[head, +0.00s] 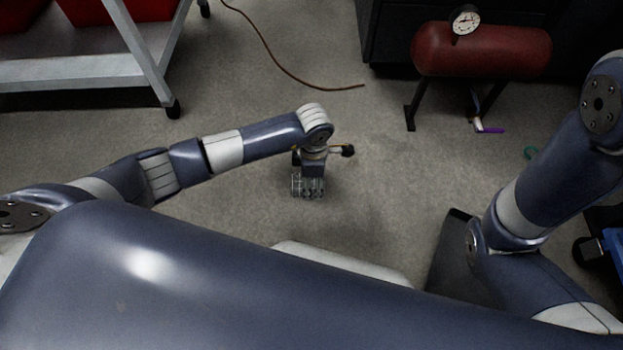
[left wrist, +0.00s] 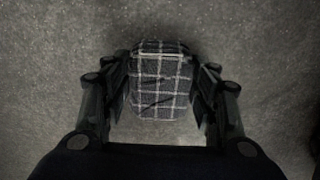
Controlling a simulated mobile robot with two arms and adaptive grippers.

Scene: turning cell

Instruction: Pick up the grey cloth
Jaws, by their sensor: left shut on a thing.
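The grey cloth (left wrist: 160,85) is dark grey with a pale check pattern and looks folded into a small bundle. In the left wrist view it sits between the two fingers of my left gripper (left wrist: 162,92), which is shut on it from both sides. In the head view my left gripper (head: 308,190) points down over the bare floor, with the cloth (head: 308,187) small and partly hidden between its fingers. I cannot tell how far the cloth is above the floor. My right gripper is not in view; only part of that arm shows at the right.
A metal cart (head: 85,72) with red bins stands at the upper left. A red tank with a gauge (head: 480,50) stands at the upper right. A brown cable (head: 275,62) and a purple item (head: 490,130) lie on the floor. The floor around my left gripper is clear.

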